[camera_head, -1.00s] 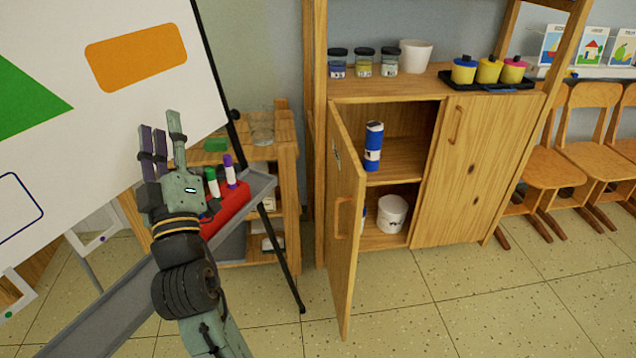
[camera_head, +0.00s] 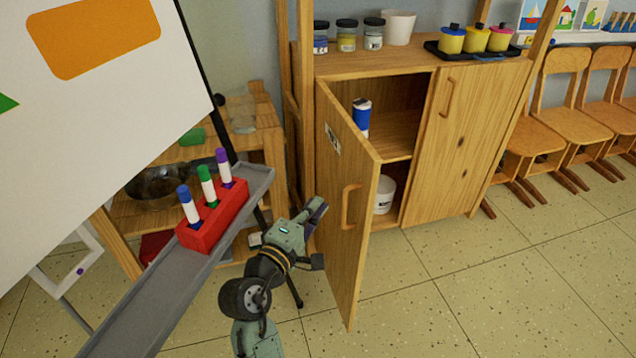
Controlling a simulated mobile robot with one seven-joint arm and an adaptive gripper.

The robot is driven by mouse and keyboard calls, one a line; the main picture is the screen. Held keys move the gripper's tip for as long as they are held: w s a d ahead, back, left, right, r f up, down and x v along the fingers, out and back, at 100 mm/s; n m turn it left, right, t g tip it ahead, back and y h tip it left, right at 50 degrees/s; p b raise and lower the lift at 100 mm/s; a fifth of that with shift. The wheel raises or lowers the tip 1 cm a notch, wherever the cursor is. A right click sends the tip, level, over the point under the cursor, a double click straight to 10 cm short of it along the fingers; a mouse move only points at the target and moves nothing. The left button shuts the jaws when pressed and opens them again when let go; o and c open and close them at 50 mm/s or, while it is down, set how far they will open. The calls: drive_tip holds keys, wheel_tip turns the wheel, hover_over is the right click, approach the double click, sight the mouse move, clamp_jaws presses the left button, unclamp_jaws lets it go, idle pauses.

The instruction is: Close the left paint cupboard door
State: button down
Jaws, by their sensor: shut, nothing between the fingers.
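The left paint cupboard door (camera_head: 343,215) stands open, swung out toward me, with a wooden handle (camera_head: 350,206) on its outer face. My gripper (camera_head: 318,212) is at the left of the door, close to its outer face and left of the handle. The fingers are shut with nothing between them; I cannot tell whether they touch the door. The cupboard's right door (camera_head: 468,140) is closed. Inside the open half, a blue and white tube (camera_head: 361,118) stands on the shelf and a white bucket (camera_head: 384,193) is below, partly hidden by the door.
An easel with a grey tray (camera_head: 150,300) stands at left, holding a red marker holder (camera_head: 214,219) with markers. A small wooden shelf (camera_head: 262,150) is behind it. Jars and a paint tray (camera_head: 470,50) sit on the cupboard. Floor in front is clear; chairs stand right.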

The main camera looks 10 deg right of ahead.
drive_tip(key=p, duration=0.2)
approach(346, 168)
drive_tip(key=x, duration=0.4)
drive_tip(key=shift+w+d, duration=0.2)
